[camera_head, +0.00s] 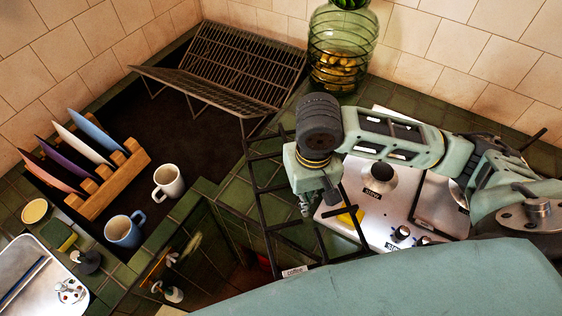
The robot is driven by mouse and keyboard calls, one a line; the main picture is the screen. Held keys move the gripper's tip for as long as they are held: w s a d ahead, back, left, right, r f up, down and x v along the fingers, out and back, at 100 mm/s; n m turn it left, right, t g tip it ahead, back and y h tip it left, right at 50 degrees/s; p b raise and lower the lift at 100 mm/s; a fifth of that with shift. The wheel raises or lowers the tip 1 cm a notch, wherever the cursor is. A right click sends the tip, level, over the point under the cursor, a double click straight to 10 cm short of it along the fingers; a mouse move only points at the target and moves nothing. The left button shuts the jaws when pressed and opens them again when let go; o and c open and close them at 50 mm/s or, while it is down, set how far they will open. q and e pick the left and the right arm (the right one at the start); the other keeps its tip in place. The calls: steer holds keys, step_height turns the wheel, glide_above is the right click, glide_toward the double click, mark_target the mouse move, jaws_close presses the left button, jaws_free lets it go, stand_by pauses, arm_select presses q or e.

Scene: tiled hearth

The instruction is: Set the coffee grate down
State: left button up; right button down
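The coffee grate (268,190) is a black open frame of thin bars with a small white "coffee" label at its near end. It appears raised and slanted over the green tiled counter, between the sink area and the silver hob (385,232). Its near end overhangs the counter's front edge. My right gripper (318,205) points down at the grate's bars and appears shut on it; the fingertips are small and partly hidden. The hob shows a burner marked "SLOW" (378,182) and a yellow patch at its left. My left gripper is out of view.
A green glass jar (342,50) stands at the back wall beside a wire dish rack (235,65). A wooden plate rack (112,180), a white mug (168,182) and a blue mug (124,231) stand left.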

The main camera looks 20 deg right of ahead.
steer(key=shift+w+a+f+p, duration=0.5)
steer(key=shift+w+a+f, duration=0.85)
steer(key=shift+f, duration=0.4)
steer(key=shift+w+a+f+p, duration=0.45)
steer(key=shift+w+a+f, duration=0.75)
steer(key=shift+w+f, duration=0.5)
steer(key=shift+w+a+f+p, duration=0.5)
steer(key=shift+w+a+f, duration=0.8)
steer(key=shift+f, duration=0.5)
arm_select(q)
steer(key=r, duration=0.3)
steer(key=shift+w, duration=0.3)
arm_select(e)
steer(key=shift+f, duration=0.1)
steer(key=c, duration=2.4)
jaws_free()
steer(key=shift+f, duration=0.2)
steer(key=o, duration=0.5)
